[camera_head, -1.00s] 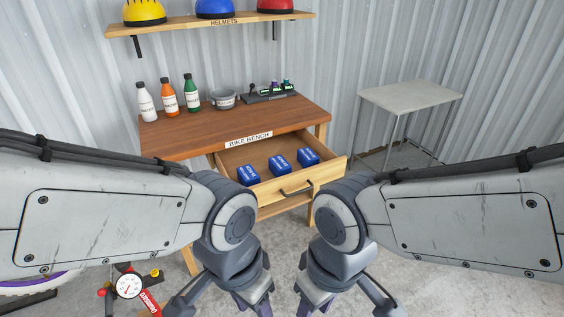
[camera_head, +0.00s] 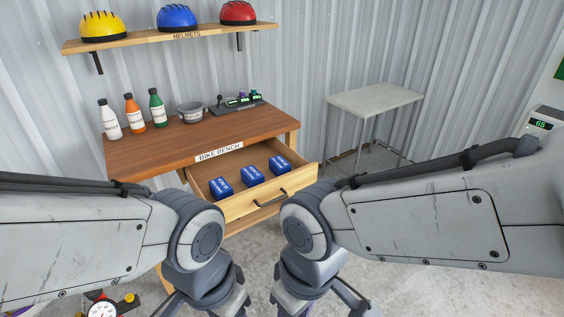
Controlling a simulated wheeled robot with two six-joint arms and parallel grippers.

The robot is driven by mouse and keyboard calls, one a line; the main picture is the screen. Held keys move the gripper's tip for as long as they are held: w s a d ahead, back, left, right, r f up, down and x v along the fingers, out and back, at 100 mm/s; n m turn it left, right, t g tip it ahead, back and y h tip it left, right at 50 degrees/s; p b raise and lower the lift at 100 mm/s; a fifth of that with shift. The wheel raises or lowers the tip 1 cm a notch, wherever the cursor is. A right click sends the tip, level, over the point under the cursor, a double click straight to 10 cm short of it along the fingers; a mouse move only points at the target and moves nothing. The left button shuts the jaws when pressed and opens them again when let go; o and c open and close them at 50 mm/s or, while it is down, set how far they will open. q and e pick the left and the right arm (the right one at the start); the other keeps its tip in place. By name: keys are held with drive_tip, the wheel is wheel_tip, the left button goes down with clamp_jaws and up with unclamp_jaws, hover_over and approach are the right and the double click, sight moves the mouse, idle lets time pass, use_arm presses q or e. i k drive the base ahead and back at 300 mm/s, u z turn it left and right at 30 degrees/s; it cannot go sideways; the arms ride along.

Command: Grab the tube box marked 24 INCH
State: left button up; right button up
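Three blue tube boxes lie in the open drawer (camera_head: 301,188) of the bike bench: a left box (camera_head: 221,188), a middle box (camera_head: 252,176) and a right box (camera_head: 280,165). Their white print is too small to read, so I cannot tell which is marked 24 INCH. My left gripper (camera_head: 232,304) and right gripper (camera_head: 290,304) hang low in front of the bench, short of the drawer. Their fingertips are cut off or hidden at the bottom edge, so their opening does not show.
The bench top (camera_head: 200,137) holds several bottles, a grey bowl (camera_head: 191,112) and a dark tray (camera_head: 237,104). A helmet shelf (camera_head: 140,40) hangs above. A grey side table (camera_head: 374,98) stands right. A pump gauge (camera_head: 102,310) is at lower left. Floor at right is clear.

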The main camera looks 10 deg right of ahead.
sight(251, 177)
drive_tip(key=u, duration=1.15)
drive_tip(key=i, duration=1.35)
drive_tip(key=z, duration=1.4)
drive_tip(key=i, duration=0.5)
drive_tip(key=u, duration=0.05)
